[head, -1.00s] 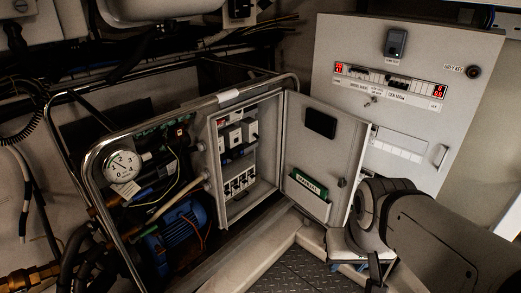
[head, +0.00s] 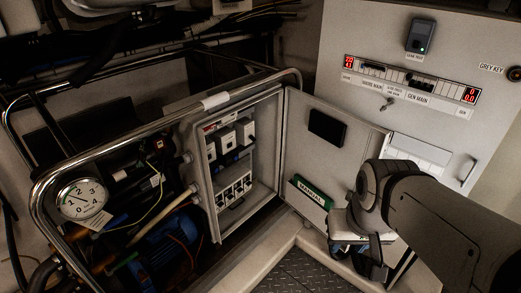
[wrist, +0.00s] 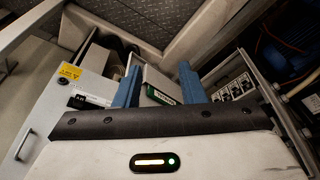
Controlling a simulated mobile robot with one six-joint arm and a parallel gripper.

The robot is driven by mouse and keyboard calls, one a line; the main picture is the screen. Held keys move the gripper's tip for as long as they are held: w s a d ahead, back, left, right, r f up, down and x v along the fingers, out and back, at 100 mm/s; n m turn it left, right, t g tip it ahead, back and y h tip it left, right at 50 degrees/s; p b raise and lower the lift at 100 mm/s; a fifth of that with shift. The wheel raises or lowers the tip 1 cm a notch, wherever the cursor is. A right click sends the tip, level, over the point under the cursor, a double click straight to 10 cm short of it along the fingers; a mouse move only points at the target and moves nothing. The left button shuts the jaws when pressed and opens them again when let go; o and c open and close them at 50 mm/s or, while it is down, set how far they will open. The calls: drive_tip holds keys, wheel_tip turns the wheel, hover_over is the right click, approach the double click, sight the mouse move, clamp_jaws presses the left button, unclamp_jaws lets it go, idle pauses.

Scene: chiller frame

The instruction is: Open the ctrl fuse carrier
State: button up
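The open grey control box (head: 212,190) stands left of centre in the head view. Inside are a row of white and grey modules (head: 228,143) and a lower row of white parts with dark marks (head: 235,190). Labels on them are too small to read, so I cannot tell which is the ctrl fuse carrier. The lower row also shows in the wrist view (wrist: 232,87). My gripper (wrist: 159,70) has its two blue fingers apart with nothing between them. In the head view my gripper (head: 360,243) is low, right of the box and in front of its open door.
The box door (head: 300,165) is swung open to the right, with a green manual (head: 312,192) in its pocket. A metal tube frame (head: 120,140) runs left of the box. A grey panel (head: 450,50) stands behind. Chequered floor (head: 290,275) lies below.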

sight(250, 184)
drive_tip(key=shift+o, duration=0.6)
drive_tip(key=shift+f, duration=0.1)
drive_tip(key=w+a+f+m+g+y+b, duration=0.1)
drive_tip(key=w+a+f+m+y+b, duration=0.4)
drive_tip(key=w+a, duration=0.5)
drive_tip(key=w+a+f+m+g+y+b, duration=0.1)
drive_tip(key=w+a+f+m+y+b, duration=0.3)
drive_tip(key=w+a+f+m+y, duration=0.55)
drive_tip(key=w+d+f+m+t+b, duration=0.1)
drive_tip(key=w+f+m+t+b, duration=0.1)
drive_tip(key=w+f+m+t, duration=0.75)
drive_tip(key=w+d+f+m+t+b, duration=0.1)
drive_tip(key=w+d+f+m+b, duration=0.15)
drive_tip(key=w+f, duration=0.8)
drive_tip(key=shift+n+h, duration=0.25)
drive_tip(key=shift+n, duration=0.1)
drive_tip(key=w+a+r, duration=0.1)
drive_tip(key=w+a, duration=0.1)
drive_tip(key=w+a+r, duration=0.1)
drive_tip(key=w+a, duration=0.1)
drive_tip(key=w, duration=0.1)
drive_tip(key=w+a+r, duration=0.1)
drive_tip(key=w+a, duration=0.1)
drive_tip(key=w, duration=0.1)
drive_tip(key=shift+a+r, duration=0.15)
drive_tip(key=shift+a, duration=0.15)
drive_tip(key=shift+c, duration=0.5)
